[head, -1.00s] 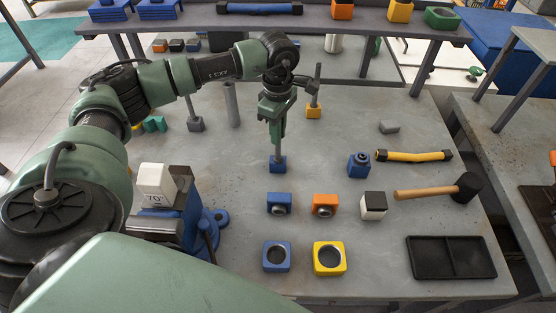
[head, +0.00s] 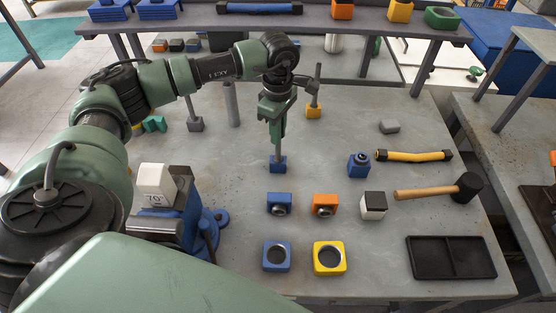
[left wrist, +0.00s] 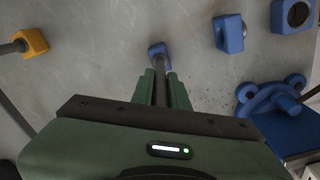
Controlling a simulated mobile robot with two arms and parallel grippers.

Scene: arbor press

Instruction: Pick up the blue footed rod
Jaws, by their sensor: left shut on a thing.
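The blue footed rod has a blue block foot (head: 278,164) and a grey shaft standing upright from it, near the middle of the table. In the left wrist view its blue foot (left wrist: 157,50) shows beyond the fingertips. My left gripper (head: 277,135) points down over the rod and is shut on its shaft. In the left wrist view the green fingers (left wrist: 162,88) lie on both sides of the shaft. The foot appears at table level; I cannot tell whether it touches. The shaft's upper part is hidden by the gripper. My right gripper is not in view.
A yellow footed rod (head: 314,112) stands just behind right, a grey footed rod (head: 195,124) behind left. Blue (head: 279,205), orange (head: 324,206) and white-black (head: 373,206) blocks sit in front. A mallet (head: 440,190) and black tray (head: 450,258) lie right.

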